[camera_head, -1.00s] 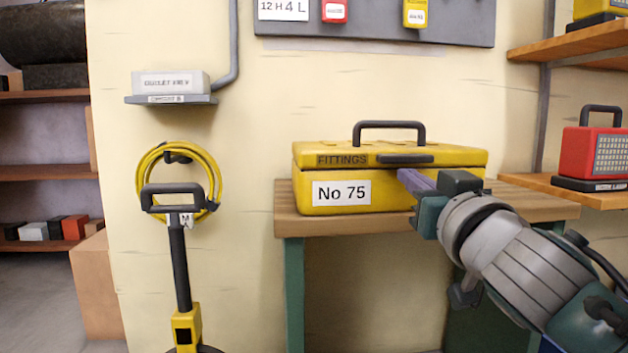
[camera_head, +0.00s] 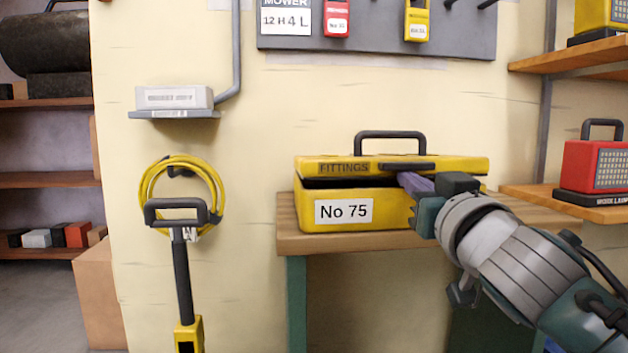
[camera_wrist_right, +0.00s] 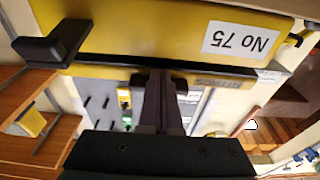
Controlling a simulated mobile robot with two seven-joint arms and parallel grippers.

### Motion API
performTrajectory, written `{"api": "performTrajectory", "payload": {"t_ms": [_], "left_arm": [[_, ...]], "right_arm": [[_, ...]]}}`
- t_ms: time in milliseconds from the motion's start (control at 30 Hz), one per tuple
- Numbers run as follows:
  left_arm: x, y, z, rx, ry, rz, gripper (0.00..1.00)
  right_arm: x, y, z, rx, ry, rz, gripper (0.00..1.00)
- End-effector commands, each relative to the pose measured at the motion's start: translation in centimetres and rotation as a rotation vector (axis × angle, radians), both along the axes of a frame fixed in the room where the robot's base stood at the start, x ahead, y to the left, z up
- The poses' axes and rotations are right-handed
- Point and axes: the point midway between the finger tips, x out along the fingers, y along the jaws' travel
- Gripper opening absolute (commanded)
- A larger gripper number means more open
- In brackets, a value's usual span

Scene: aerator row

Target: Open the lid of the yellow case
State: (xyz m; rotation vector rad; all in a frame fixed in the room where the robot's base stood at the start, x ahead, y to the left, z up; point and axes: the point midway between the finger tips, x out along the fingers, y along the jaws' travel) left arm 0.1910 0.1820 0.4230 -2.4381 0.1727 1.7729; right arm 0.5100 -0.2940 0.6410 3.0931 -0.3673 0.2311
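The yellow case (camera_head: 385,208) marked No 75 sits on a wooden bench. Its lid (camera_head: 450,164), marked FITTINGS, is slightly raised, with a dark gap along the front, widest at the left. A black carry handle (camera_head: 390,135) stands on top and a dark bar (camera_head: 408,166) runs along the lid's front edge. My right gripper (camera_head: 408,180) has its fingers just under that bar. In the right wrist view the fingers (camera_wrist_right: 161,80) are close together against the lid edge, below the case's front (camera_wrist_right: 140,25). Fingertip contact is partly hidden. My left gripper is out of view.
The bench top (camera_head: 288,230) shows bare at the case's left. A red case (camera_head: 595,165) stands on a right-hand shelf. A pegboard (camera_head: 470,35) hangs above. A yellow-black tool (camera_head: 182,270) and coiled yellow hose (camera_head: 148,185) are at the left.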

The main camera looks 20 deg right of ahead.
Motion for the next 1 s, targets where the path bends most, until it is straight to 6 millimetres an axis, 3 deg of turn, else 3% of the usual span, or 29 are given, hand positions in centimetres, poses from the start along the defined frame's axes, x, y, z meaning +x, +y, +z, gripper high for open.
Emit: {"api": "performTrajectory", "payload": {"t_ms": [267, 633, 1000], "left_arm": [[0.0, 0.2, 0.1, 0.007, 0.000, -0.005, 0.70], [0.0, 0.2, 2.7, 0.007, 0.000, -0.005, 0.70], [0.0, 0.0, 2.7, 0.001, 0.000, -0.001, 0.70]], "right_arm": [[0.0, 0.0, 0.2, 0.000, -0.003, 0.000, 0.00], [0.4, -0.1, 3.0, 0.000, -0.003, 0.000, 0.00], [0.5, -0.1, 3.0, 0.000, -0.003, 0.000, 0.00]]}}
